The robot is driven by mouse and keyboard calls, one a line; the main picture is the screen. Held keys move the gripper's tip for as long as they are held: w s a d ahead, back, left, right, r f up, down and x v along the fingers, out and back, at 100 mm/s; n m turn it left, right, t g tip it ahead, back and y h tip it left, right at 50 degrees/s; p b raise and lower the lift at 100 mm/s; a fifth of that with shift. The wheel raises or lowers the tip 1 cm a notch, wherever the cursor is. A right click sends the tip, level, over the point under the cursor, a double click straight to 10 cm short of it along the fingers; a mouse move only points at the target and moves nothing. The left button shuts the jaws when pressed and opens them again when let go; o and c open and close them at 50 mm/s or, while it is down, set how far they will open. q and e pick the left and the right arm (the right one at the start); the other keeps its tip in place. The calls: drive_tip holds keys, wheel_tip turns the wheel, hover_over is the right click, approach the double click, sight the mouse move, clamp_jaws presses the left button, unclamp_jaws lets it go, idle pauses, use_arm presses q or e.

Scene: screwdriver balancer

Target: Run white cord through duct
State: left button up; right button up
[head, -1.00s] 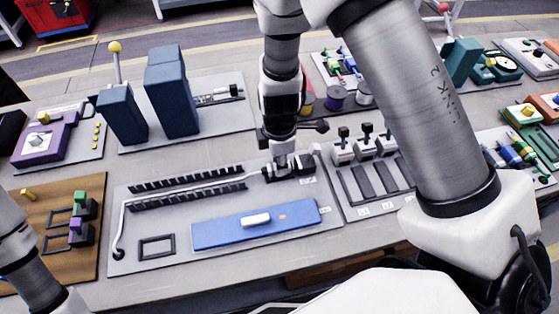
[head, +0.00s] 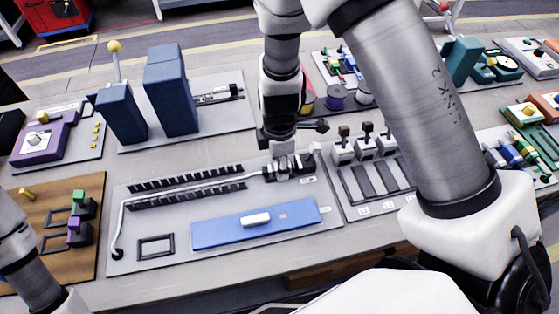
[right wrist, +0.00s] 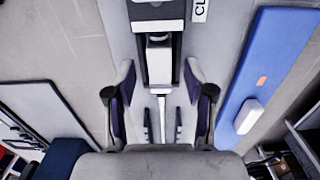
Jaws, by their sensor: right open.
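The white cord (head: 180,190) runs from a black anchor at the lower left, bends, and lies along the slotted black duct (head: 190,178) between its two comb walls. Its right end reaches a dark clip block (head: 302,166) at the board's right. In the right wrist view the cord (right wrist: 161,115) runs straight between my fingers to the block (right wrist: 158,60). My right gripper (head: 283,158) is over the cord between the duct and the block. Its fingers (right wrist: 160,92) stand apart on both sides of the cord, seemingly without touching it. Only my left arm shows, at lower left.
A blue duct cover (head: 225,230) with a white handle lies on the board in front of the duct. A black square frame (head: 156,246) is beside it. A lever board (head: 370,180) stands to the right, and tall blue blocks (head: 170,95) stand behind.

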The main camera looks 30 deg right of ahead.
wheel_tip(320, 180, up, 12)
idle(0.3)
idle(0.3)
